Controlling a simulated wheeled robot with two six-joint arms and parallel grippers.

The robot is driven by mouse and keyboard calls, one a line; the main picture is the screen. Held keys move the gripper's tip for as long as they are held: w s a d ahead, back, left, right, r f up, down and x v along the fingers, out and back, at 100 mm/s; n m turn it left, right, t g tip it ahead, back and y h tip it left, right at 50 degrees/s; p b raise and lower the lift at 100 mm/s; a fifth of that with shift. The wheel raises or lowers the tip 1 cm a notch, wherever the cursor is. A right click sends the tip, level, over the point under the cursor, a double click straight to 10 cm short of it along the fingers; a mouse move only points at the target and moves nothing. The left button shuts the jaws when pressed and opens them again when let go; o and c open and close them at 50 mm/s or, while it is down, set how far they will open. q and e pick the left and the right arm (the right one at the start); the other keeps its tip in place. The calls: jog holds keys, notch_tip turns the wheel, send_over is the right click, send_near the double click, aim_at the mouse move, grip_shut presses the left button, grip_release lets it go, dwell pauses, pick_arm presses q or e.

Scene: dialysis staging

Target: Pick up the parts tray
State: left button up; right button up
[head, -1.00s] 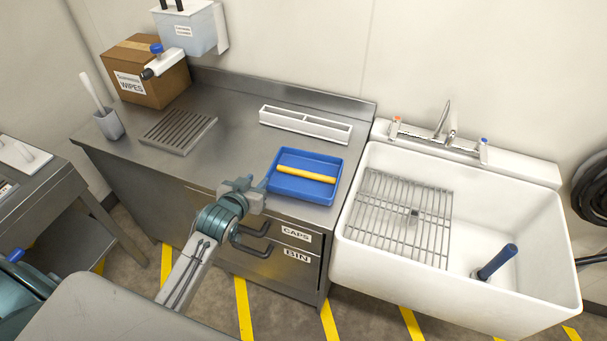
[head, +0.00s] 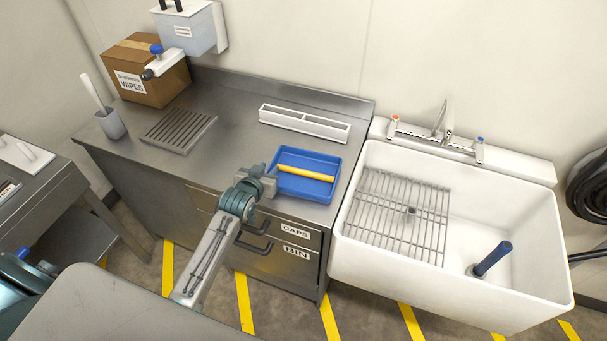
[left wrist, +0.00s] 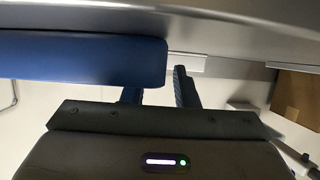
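The parts tray (head: 318,188) is a shallow blue tray near the front right of the steel counter, with a yellow bar (head: 308,173) lying across it. My left gripper (head: 269,182) is at the tray's left end in the head view. In the left wrist view the tray (left wrist: 80,58) shows as a blue wall on the left. The two fingers of the left gripper (left wrist: 160,92) stand apart there. One is partly hidden behind the tray wall and the other is just past the tray's end. I cannot tell whether they touch it. My right gripper is out of view.
A white divided holder (head: 304,123) stands behind the tray, and a slatted grey rack (head: 178,132) lies to the left. A white sink (head: 450,290) with a wire grid is on the right. Drawer handles (head: 255,243) project below the counter edge. The counter's middle is clear.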

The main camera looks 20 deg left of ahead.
pick_arm(q)
grip_shut()
jog(key=shift+r, duration=0.15)
